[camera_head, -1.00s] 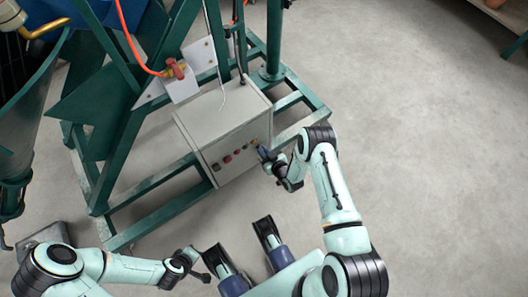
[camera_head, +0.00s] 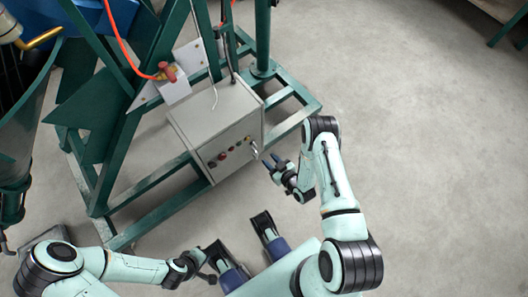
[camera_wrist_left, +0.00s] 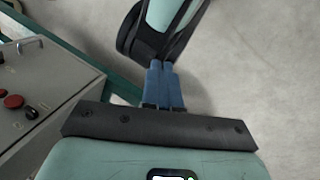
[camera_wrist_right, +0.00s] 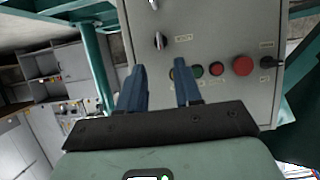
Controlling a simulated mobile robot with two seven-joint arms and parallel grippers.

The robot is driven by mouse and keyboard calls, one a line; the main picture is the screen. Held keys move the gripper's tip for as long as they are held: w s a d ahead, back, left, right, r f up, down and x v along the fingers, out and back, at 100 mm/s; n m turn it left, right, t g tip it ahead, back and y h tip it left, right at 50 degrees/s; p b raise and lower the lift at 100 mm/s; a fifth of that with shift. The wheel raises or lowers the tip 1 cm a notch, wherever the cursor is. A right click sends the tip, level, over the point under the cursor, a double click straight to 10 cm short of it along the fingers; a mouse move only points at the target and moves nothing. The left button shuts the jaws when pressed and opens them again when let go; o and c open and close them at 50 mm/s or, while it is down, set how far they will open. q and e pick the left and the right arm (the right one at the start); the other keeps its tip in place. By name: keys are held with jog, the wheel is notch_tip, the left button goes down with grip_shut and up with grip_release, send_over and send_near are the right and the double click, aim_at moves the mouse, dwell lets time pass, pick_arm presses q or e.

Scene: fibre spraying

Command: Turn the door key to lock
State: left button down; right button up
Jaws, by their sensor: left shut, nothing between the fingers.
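The grey control box (camera_head: 217,130) stands on a green frame. In the right wrist view its front panel (camera_wrist_right: 215,35) shows a small metal key-like fitting (camera_wrist_right: 160,40) beside a label, with a similar fitting (camera_wrist_right: 153,4) above at the picture edge. My right gripper (camera_head: 273,163) is open and empty, just off the box front. In the right wrist view its blue fingers (camera_wrist_right: 159,88) are spread, with the key-like fitting beyond the gap between them. My left gripper (camera_head: 210,279) is shut and empty, low in the head view; its fingers are together in the left wrist view (camera_wrist_left: 160,66).
A red button (camera_wrist_right: 242,65), a smaller red one (camera_wrist_right: 217,68), a green one (camera_wrist_right: 197,70) and a black knob (camera_wrist_right: 265,62) sit on the panel. An orange hose (camera_head: 125,45) hangs above the box. The floor (camera_head: 420,170) to the right is clear.

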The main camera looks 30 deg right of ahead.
pick_arm(q)
jog(key=shift+s+d+r, duration=0.25)
jog(key=shift+s+r, duration=0.15)
jog(key=shift+s, duration=0.1)
pick_arm(e)
jog(key=shift+v, duration=1.45)
